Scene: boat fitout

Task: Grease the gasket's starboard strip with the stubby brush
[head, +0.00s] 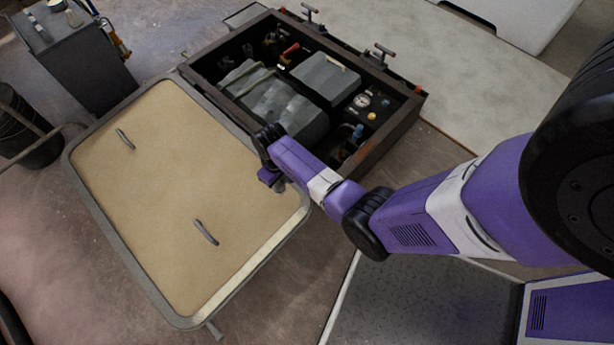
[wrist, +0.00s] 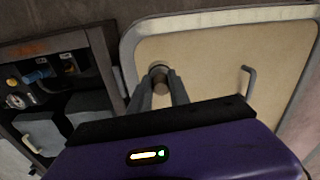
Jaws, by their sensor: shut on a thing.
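My gripper (head: 272,180) is over the near right border of a large tan hatch panel (head: 165,190), beside the open box. The wrist view shows its two fingers (wrist: 158,74) closed around a short brown round piece (wrist: 159,88), which looks like the stubby brush's handle. The bristles are hidden, and I cannot tell if they touch the border. A grey raised rim (head: 128,270) runs around the panel; it also shows in the wrist view (wrist: 225,16).
An open dark box (head: 400,118) with machinery, a gauge and clamps stands against the panel's far right side. Two curved handles (head: 205,232) stick up from the panel. A grey cabinet (head: 80,60) and a black bucket (head: 25,130) stand at the left.

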